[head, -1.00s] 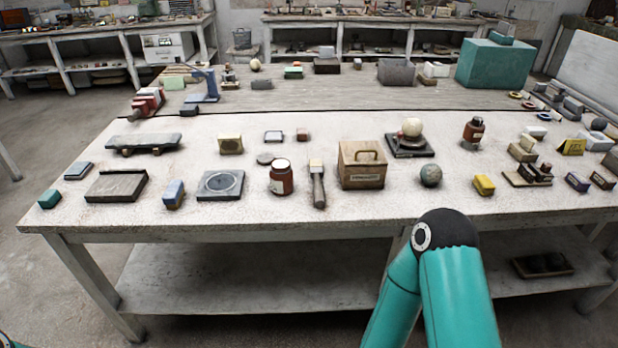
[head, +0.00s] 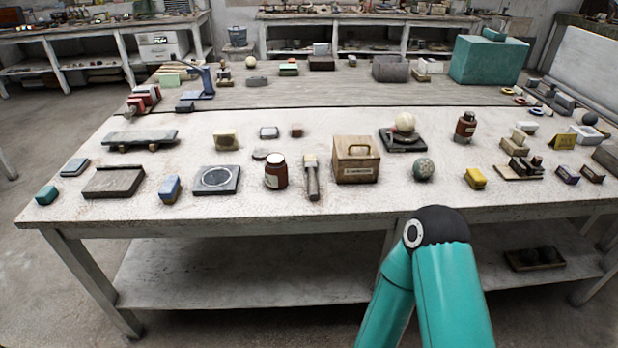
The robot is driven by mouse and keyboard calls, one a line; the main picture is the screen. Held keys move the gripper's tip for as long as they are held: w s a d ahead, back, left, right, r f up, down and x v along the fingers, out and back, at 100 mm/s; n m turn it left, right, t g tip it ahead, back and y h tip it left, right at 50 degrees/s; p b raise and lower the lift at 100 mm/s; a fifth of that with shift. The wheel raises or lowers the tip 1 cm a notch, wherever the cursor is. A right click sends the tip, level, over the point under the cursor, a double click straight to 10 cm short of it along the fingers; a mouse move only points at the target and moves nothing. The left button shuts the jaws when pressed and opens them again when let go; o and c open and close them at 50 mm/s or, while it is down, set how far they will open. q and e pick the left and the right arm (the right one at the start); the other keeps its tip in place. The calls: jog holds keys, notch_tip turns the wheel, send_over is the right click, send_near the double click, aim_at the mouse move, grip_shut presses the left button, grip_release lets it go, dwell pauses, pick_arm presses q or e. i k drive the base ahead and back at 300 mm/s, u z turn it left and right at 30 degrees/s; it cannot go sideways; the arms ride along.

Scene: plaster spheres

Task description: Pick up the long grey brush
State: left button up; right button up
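The brush (head: 313,184) lies on the near part of the white-topped worktable (head: 240,218). It has a long dark grey handle pointing toward the front edge and a paler, tan block-like head at the far end. It sits between a dark red jar and a wooden box, apart from both as far as I can see. A teal arm link of mine with a black joint rises at the lower right, in front of the table. Neither of my grippers shows, and nothing is touching the brush.
The red jar (head: 276,172) stands close left of the brush, the handled wooden box (head: 355,160) close right. A square grey plate (head: 217,180) lies further left, a grey-green ball (head: 423,169) further right. The tabletop strip in front of the brush is clear.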

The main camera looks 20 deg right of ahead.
aim_at(310, 160)
jog(key=k, duration=1.1)
jog(key=z, duration=0.75)
jog(key=i, duration=1.6)
jog(key=u, duration=0.75)
